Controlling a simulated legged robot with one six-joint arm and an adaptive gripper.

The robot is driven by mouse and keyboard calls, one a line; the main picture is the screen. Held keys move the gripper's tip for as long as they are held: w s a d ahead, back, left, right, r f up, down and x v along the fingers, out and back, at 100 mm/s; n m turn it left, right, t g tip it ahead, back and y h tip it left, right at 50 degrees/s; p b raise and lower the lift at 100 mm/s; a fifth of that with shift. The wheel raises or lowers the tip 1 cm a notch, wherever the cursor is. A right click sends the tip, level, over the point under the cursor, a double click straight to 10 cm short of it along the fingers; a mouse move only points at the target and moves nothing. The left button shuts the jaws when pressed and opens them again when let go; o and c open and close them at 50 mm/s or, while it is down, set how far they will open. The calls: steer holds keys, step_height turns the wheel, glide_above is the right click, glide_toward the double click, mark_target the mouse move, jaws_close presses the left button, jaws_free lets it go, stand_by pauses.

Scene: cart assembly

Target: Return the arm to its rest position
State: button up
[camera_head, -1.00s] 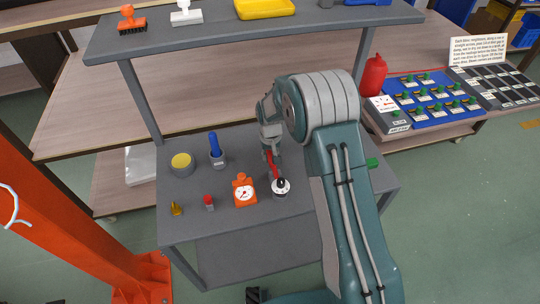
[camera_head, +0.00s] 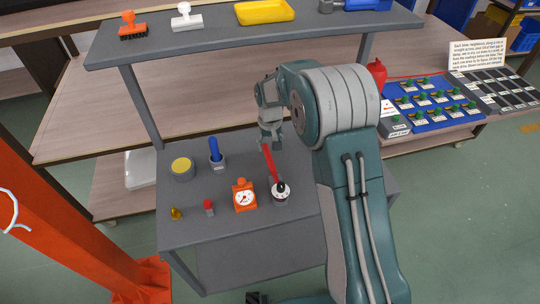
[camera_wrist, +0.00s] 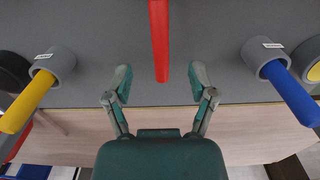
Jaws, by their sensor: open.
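My arm reaches over the grey cart (camera_head: 240,235), with my gripper (camera_head: 270,143) above its upper shelf. In the wrist view my gripper (camera_wrist: 160,85) is open, its two fingers spread apart. The red handle (camera_head: 269,162) stands tilted at the round dial holder (camera_head: 281,197). In the wrist view the end of the red handle (camera_wrist: 159,40) shows between the fingertips, apart from both. Whether it is level with the fingertips I cannot tell.
On the cart are a blue handle (camera_head: 214,149) in a grey cup, a yellow-topped disc (camera_head: 181,167), an orange gauge (camera_head: 244,196) and a small red-topped piece (camera_head: 209,207). A raised shelf (camera_head: 215,44) spans behind. An orange post (camera_head: 60,225) stands left.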

step_height(320, 180, up, 4)
steer(key=shift+r, duration=0.1)
stand_by(0.4)
steer(key=s+d+r+m+t, duration=0.1)
steer(key=s+d+r, duration=0.3)
steer(key=s+r, duration=0.35)
steer(key=s+d+r+t, duration=0.25)
steer(key=s+r, duration=0.35)
steer(key=r, duration=0.3)
steer(key=s+d+r+t, duration=0.1)
steer(key=s+d, duration=0.1)
steer(key=s, duration=0.7)
steer(key=s+d+r+m+t, duration=0.1)
steer(key=s+d, duration=0.2)
steer(key=s, duration=0.6)
steer(key=shift+s+r, duration=0.25)
steer(key=shift+s, duration=0.05)
